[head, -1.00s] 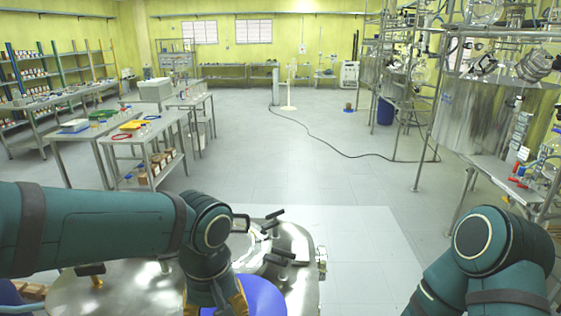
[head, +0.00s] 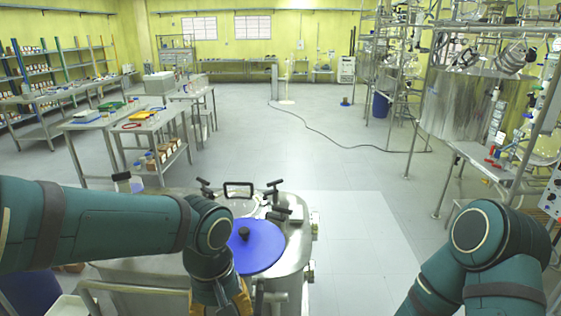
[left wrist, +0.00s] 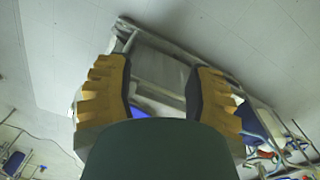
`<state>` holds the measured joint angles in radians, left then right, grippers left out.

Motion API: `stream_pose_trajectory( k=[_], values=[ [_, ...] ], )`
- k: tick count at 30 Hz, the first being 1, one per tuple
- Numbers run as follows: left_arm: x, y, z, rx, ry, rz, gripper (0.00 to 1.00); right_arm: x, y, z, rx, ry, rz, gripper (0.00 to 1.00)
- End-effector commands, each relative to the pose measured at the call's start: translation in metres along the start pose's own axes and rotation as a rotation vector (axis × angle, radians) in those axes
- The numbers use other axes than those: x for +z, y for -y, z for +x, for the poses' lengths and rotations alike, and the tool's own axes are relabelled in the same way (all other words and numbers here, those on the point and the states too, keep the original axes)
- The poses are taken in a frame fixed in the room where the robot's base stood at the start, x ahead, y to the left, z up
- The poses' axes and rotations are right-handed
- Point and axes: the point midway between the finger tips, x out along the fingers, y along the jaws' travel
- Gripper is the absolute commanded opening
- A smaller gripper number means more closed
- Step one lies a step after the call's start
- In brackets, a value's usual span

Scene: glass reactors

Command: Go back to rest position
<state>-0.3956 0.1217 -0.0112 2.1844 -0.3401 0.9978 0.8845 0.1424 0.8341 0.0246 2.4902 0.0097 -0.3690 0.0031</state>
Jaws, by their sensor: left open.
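My left arm comes in from the left in the head view, its elbow bent and its forearm pointing down. My left gripper (head: 222,304) shows at the bottom edge with its yellow fingers partly cut off. In the left wrist view the two yellow fingers of my left gripper (left wrist: 165,90) are wide apart with nothing between them. My right arm is folded at the lower right of the head view; its gripper is outside the picture.
A steel reactor vessel (head: 296,240) with a blue round lid (head: 258,246) and black clamps stands close in front, right beside my left forearm. Steel tables (head: 150,125) stand at the left, glassware racks at the right. The middle floor (head: 290,150) is clear apart from a cable (head: 330,137).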

Motion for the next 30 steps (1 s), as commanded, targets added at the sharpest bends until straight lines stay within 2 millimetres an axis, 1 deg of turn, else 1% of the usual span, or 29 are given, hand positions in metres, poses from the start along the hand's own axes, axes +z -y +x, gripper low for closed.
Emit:
stream_pose_trajectory(
  k=[1,5,6,8,9,11,12,14,15,18,21,24,27,30],
  values=[
    [-0.002,-0.003,0.028,0.016,0.025,0.016,0.54,0.001,-0.002,0.006,0.000,0.001,0.000,0.56],
    [-0.009,-0.013,0.081,0.091,0.049,0.067,0.54,0.003,-0.005,0.013,0.001,0.003,-0.001,0.56],
    [-0.010,-0.015,0.099,0.116,0.055,0.080,0.54,0.003,-0.005,0.016,0.001,0.003,-0.001,0.56],
    [-0.011,-0.018,0.129,0.154,0.062,0.099,0.54,0.004,-0.007,0.020,0.002,0.005,-0.001,0.56],
    [-0.011,-0.019,0.149,0.182,0.064,0.107,0.54,0.005,-0.008,0.023,0.002,0.006,-0.002,0.56],
    [-0.011,-0.020,0.182,0.223,0.062,0.119,0.54,0.006,-0.010,0.027,0.003,0.007,-0.002,0.56],
    [-0.010,-0.019,0.205,0.249,0.056,0.125,0.54,0.007,-0.011,0.030,0.003,0.009,-0.002,0.56],
    [-0.007,-0.016,0.237,0.285,0.042,0.129,0.54,0.008,-0.013,0.035,0.004,0.011,-0.003,0.56],
    [-0.005,-0.013,0.258,0.304,0.028,0.129,0.54,0.009,-0.014,0.038,0.004,0.012,-0.003,0.56],
    [0.003,-0.004,0.302,0.334,-0.011,0.128,0.54,0.011,-0.016,0.045,0.005,0.014,-0.004,0.56],
    [0.010,0.006,0.334,0.342,-0.053,0.125,0.54,0.012,-0.018,0.050,0.005,0.015,-0.004,0.56],
    [0.015,0.014,0.353,0.339,-0.086,0.125,0.54,0.013,-0.018,0.053,0.006,0.016,-0.005,0.56],
    [0.018,0.018,0.362,0.335,-0.106,0.127,0.54,0.013,-0.019,0.054,0.006,0.017,-0.005,0.56],
    [0.019,0.019,0.364,0.334,-0.110,0.127,0.54,0.013,-0.019,0.054,0.006,0.017,-0.005,0.56]
  ],
)
